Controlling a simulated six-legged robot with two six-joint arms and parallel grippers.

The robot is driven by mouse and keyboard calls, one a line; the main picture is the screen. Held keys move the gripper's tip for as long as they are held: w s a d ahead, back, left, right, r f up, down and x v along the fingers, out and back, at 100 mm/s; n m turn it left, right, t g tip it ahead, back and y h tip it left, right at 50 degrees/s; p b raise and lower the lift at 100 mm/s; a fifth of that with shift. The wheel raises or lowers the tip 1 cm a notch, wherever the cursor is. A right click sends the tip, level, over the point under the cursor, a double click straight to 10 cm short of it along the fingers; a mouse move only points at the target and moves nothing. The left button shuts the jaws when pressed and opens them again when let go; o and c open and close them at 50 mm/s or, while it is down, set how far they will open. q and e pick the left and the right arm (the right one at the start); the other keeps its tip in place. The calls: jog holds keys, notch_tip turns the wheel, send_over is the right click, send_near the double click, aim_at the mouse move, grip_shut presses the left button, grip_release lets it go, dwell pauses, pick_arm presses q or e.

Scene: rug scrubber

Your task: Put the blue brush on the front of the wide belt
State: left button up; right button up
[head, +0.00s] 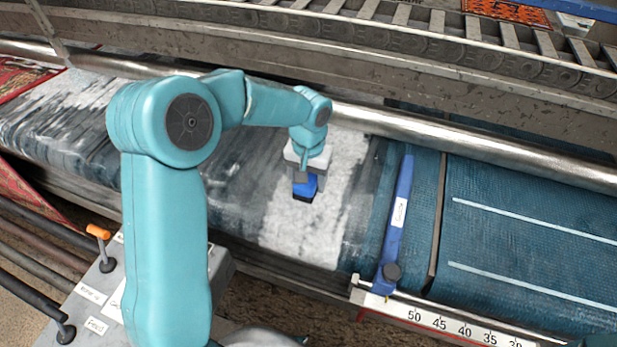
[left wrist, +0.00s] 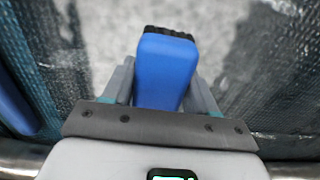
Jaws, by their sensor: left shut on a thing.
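The blue brush (head: 305,187) has a blue body and dark bristles. My left gripper (head: 301,178) is shut on it, and the bristles point down at the whitish patch of the wide belt (head: 225,165). In the left wrist view the brush (left wrist: 165,72) sits between the two grey fingers of the gripper (left wrist: 163,85), bristles at the far end. The brush is at or just above the belt; I cannot tell whether the bristles touch. My right gripper does not show.
A blue bar (head: 399,215) crosses the belt to the right of the brush. A metal roller pipe (head: 470,143) runs behind. A ruler (head: 450,325) lies along the front edge. A panel with an orange-handled lever (head: 98,232) stands front left.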

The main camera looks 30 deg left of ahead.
pick_arm(q)
jog(key=shift+f, duration=0.2)
jog(key=o, duration=1.1)
jog(key=shift+r, duration=0.1)
notch_tip(320, 180, up, 12)
jog(key=shift+r, duration=0.15)
jog(key=shift+s, duration=0.15)
